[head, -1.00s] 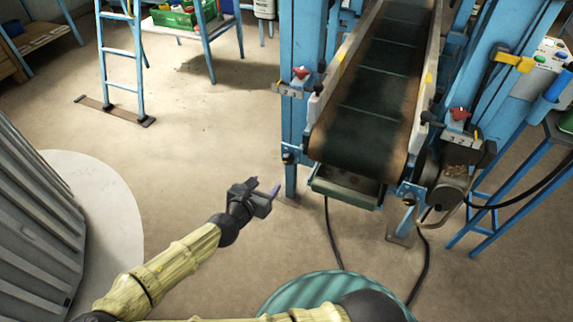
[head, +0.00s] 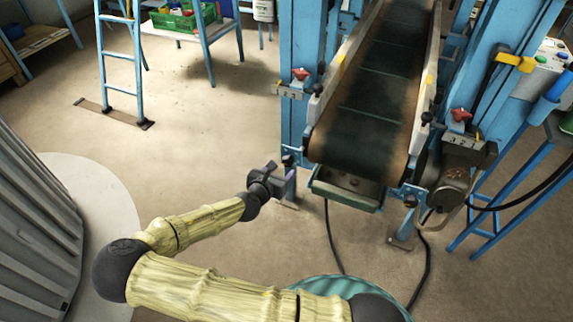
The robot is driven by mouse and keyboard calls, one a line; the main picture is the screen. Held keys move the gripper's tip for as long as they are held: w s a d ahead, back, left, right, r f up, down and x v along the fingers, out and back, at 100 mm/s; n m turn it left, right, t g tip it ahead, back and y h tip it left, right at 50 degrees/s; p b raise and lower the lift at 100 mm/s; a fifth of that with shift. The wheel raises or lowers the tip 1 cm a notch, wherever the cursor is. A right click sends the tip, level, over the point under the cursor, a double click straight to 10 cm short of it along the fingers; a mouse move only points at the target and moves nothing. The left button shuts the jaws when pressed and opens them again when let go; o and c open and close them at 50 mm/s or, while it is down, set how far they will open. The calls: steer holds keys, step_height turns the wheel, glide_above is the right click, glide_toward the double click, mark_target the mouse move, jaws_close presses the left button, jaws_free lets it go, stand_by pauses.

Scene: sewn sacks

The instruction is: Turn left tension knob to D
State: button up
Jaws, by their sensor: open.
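The left tension knob (head: 300,74) is a small red knob on the blue post at the conveyor's left side. A small plate with marks (head: 289,91) sits just under it; the marks are too small to read fully. A similar red knob (head: 461,115) is on the right side of the conveyor (head: 370,110). My gripper (head: 281,173) is open and empty. It is below the left knob and apart from it, in front of the lower part of the left post.
A tray (head: 345,190) hangs under the conveyor's near end. A blue ladder (head: 120,65) and a table with a green crate (head: 175,18) stand at the back left. A ribbed grey container (head: 35,215) is at the left. Black cables lie on the floor. The floor between is clear.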

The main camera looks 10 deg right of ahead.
mark_target(287, 164)
steer(key=x, duration=0.6)
steer(key=shift+w+d+f, duration=0.2)
steer(key=shift+w+f, duration=0.05)
steer(key=c, duration=1)
